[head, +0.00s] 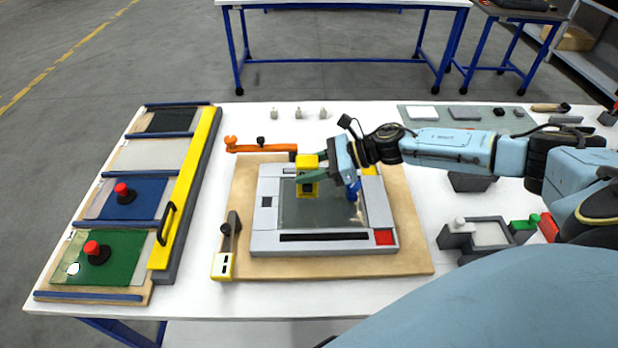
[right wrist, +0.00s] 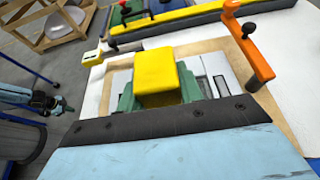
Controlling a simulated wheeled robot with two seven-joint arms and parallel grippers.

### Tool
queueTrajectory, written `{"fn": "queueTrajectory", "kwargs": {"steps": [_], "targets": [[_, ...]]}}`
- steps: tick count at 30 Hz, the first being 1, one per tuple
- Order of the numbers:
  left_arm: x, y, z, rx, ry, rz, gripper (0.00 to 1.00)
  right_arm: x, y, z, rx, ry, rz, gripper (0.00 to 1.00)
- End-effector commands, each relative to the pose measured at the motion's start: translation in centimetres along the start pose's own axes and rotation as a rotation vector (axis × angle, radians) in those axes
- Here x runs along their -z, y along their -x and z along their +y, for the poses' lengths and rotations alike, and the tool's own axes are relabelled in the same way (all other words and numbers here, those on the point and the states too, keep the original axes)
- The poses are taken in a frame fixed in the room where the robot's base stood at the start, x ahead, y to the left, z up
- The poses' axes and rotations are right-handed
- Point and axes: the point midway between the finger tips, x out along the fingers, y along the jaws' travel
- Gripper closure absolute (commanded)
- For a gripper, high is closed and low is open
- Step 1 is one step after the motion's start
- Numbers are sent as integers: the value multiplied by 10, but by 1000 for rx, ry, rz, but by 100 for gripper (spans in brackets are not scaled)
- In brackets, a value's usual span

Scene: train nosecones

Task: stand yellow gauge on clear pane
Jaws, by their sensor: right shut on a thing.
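The yellow gauge (head: 307,176) is a yellow block with dark markings on its front. My right gripper (head: 310,178) has its green fingers closed on it, over the clear pane (head: 340,208) in the grey frame. Whether the gauge touches the pane or hangs just above it, I cannot tell. In the right wrist view the yellow gauge (right wrist: 158,76) sits between the green fingers (right wrist: 160,95), and it hides most of the pane. My left gripper is not seen in the head view; a dark gripper-like part shows at the left edge of the wrist view.
The grey frame (head: 265,240) lies on a wooden board (head: 350,268). An orange lever (head: 260,147) and a yellow-ended clamp (head: 223,264) stand at its edges. Coloured panels with red knobs (head: 93,249) lie left, beside a yellow bar (head: 185,190). Grey holders (head: 490,232) stand right.

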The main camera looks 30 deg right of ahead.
Motion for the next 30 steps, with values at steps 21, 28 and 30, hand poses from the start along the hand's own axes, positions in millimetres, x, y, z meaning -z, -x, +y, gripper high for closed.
{"fn": "queueTrajectory", "kwargs": {"steps": [21, 28, 30], "targets": [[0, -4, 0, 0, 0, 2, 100, 32, -13, 1, -1, -2, 1, 55], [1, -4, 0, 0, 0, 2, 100, 31, -13, 1, -1, -2, 1, 42], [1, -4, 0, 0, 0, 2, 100, 31, -13, 1, 0, -1, 1, 42]]}}
